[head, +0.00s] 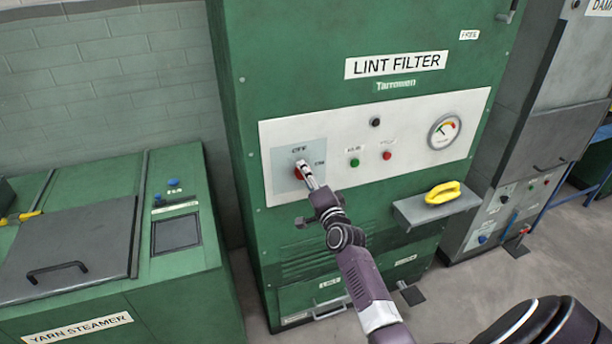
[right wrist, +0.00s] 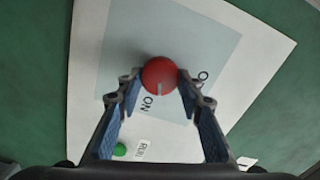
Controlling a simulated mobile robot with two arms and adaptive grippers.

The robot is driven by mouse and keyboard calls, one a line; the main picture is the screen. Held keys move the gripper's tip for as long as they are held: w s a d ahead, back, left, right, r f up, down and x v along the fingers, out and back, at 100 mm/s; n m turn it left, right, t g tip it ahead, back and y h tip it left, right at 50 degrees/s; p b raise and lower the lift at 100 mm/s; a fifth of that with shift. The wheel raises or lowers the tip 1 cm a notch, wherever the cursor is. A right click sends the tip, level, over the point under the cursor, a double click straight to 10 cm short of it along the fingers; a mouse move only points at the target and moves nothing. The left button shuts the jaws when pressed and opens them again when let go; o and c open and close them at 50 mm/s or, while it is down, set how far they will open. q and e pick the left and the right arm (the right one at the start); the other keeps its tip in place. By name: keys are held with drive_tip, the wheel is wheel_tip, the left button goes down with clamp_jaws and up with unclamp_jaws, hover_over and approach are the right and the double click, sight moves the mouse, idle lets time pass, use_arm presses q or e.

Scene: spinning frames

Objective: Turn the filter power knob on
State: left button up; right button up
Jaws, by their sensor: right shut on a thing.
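The red filter power knob (head: 298,174) sits on a pale blue-grey plate (head: 284,157) at the left of the lint filter's white panel. My right gripper (head: 305,170) reaches it from the front and hides much of it. In the right wrist view the round red knob (right wrist: 160,72) lies between the fingertips of my right gripper (right wrist: 161,80), one on each side, shut on it. A pale mark shows on the knob's lower part, on the side facing the ON label (right wrist: 148,103). The OFF label (head: 299,149) is above the knob in the head view. My left gripper is not in view.
The panel also has a green RUN button (head: 354,162), a red button (head: 387,156), a black button (head: 375,122) and a gauge (head: 443,131). A grey shelf (head: 408,212) with a yellow object (head: 443,192) juts out below right. A yarn steamer (head: 110,290) stands left.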

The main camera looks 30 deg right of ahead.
drive_tip(key=shift+m, duration=1.6)
drive_tip(key=shift+f+m, duration=0.1)
drive_tip(key=shift+m, duration=0.2)
drive_tip(key=o, duration=1.1)
drive_tip(key=v, duration=1.2)
